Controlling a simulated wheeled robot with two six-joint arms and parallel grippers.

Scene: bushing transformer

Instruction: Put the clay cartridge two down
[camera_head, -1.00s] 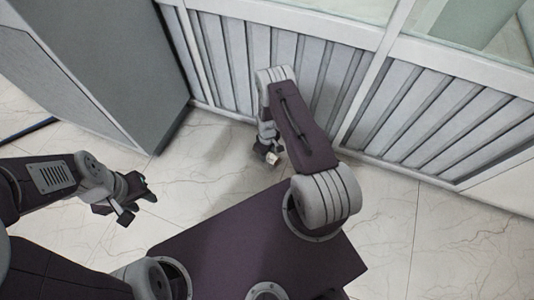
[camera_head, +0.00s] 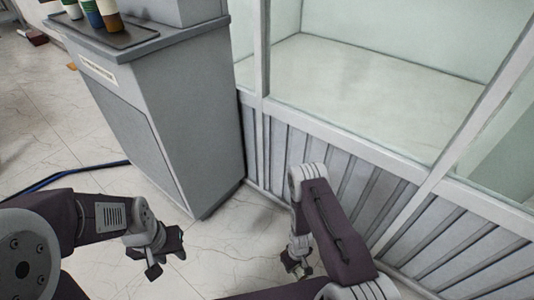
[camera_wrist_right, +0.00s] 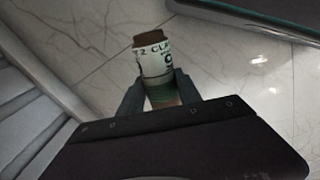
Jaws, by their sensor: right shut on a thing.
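The clay cartridge two (camera_wrist_right: 154,60) shows in the right wrist view, with a brown end, a white label reading "2 CLAY" and a green band. My right gripper (camera_wrist_right: 160,90) is shut around its green part, with the labelled end sticking out beyond the fingers. In the head view my right gripper (camera_head: 300,268) hangs low over the floor beside the ribbed wall, and I cannot make out the cartridge there. My left gripper (camera_head: 166,262) is at the lower left, its fingers apart and empty, over the floor.
A grey cabinet (camera_head: 170,110) stands at upper left, with a dark tray (camera_head: 138,38) holding several coloured cylinders (camera_head: 108,14) on top. A glazed, ribbed partition (camera_head: 345,185) runs along the right. A blue cable (camera_head: 65,176) lies on the marble floor.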

